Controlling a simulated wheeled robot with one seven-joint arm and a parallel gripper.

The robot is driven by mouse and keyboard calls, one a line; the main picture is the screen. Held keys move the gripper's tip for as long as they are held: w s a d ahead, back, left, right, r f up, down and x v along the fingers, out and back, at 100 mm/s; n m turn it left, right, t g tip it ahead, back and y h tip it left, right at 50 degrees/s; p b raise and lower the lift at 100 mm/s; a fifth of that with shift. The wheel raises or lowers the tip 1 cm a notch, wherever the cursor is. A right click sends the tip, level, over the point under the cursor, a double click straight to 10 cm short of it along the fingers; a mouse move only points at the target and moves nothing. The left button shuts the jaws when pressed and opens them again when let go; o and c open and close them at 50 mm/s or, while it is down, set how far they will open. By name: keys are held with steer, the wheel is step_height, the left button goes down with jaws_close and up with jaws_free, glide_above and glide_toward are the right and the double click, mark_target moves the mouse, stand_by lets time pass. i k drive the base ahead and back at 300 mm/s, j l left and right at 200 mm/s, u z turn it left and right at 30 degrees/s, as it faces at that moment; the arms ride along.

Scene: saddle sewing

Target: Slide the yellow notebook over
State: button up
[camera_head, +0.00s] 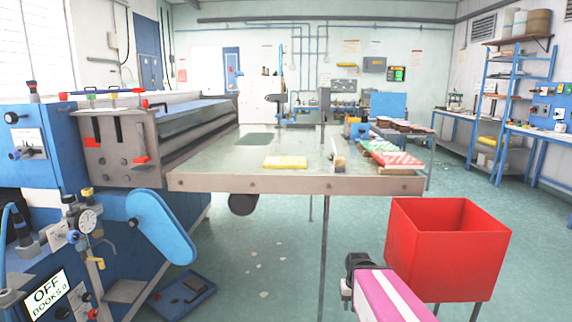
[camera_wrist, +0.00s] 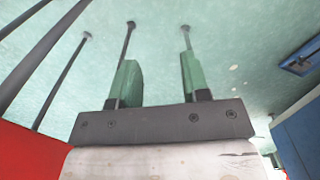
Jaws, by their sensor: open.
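The yellow notebook (camera_head: 285,162) lies flat on the pale top of the machine table (camera_head: 225,170), near its front edge and about the middle of its width. My gripper (camera_wrist: 158,62) shows in the wrist view with its two green-padded fingers spread apart and nothing between them. The notebook is not visible in the wrist view, which shows mostly floor. In the head view my pink and white arm (camera_head: 388,303) is low at the bottom, in front of the table and well away from the notebook. The gripper's fingers cannot be made out there.
A red bin (camera_head: 447,250) on legs stands right of my arm; its red side (camera_wrist: 28,152) shows in the wrist view. Red and green books (camera_head: 392,155) lie at the table's right end, beside a small upright piece (camera_head: 338,155). A blue machine (camera_head: 60,190) is at left.

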mark_target(270, 162)
steer(key=k+j+z, duration=0.1)
steer(key=j+z, duration=0.25)
steer(key=k+j+z, duration=0.15)
steer(key=z, duration=0.2)
steer(key=k+j+z, duration=0.2)
steer(key=j+z, duration=0.15)
